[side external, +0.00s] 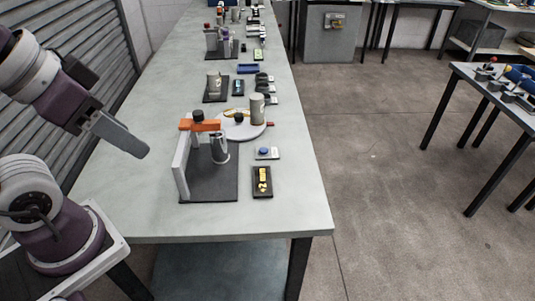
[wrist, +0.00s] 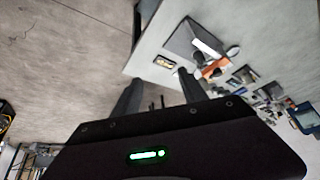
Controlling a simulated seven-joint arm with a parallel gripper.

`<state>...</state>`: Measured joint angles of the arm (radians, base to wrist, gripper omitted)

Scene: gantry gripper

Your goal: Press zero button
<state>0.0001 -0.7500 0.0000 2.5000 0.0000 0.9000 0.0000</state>
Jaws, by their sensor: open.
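A small white box with a blue round button (side external: 264,152) sits on the long grey table, right of a dark base plate. A black box with a yellow display (side external: 262,182) lies just in front of it. The display box also shows in the wrist view (wrist: 165,62). No label reading zero can be made out. My gripper (side external: 138,149) is in the air at the left, well apart from both boxes and left of the dark plate. In the wrist view my gripper (wrist: 160,79) has its two fingers spread with nothing between them.
A small gantry with an orange beam (side external: 200,125) and a metal cup (side external: 219,148) stand on the dark base plate (side external: 212,187). Behind is a round white plate (side external: 238,130) with a grey canister (side external: 257,108). The table's front strip (side external: 210,220) is clear.

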